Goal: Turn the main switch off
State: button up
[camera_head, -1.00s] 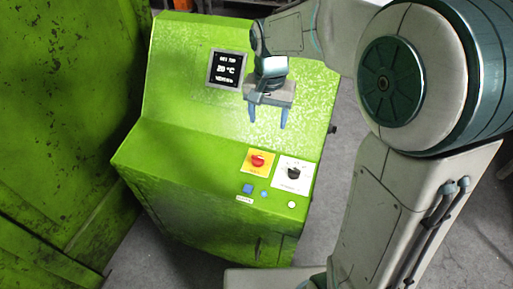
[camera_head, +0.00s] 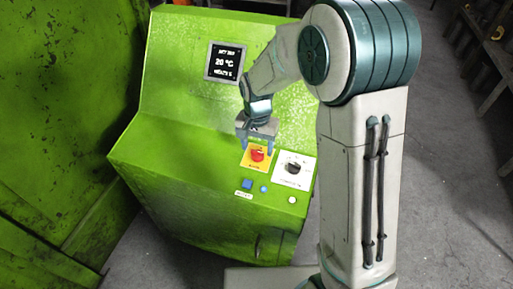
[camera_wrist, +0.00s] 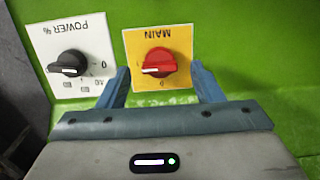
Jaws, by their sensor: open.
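The main switch is a red rotary knob (camera_head: 257,154) on a yellow plate (camera_head: 248,164) on the sloping top of the green control cabinet. In the wrist view the red knob (camera_wrist: 159,63) sits on its yellow plate marked MAIN (camera_wrist: 180,37), upside down in that view. The knob's white mark points sideways, away from the 0 at the plate's edge. My gripper (camera_head: 257,146) is open just behind the knob. In the wrist view its blue fingers (camera_wrist: 163,82) are spread to either side of the knob, with nothing between them gripped.
A black power knob (camera_head: 293,169) on a white plate stands right of the main switch. Blue buttons (camera_head: 247,184) and a white button (camera_head: 292,199) lie in front. A green machine wall (camera_head: 60,120) rises at left.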

jog(key=shift+f, duration=0.7)
jog(key=c, duration=1)
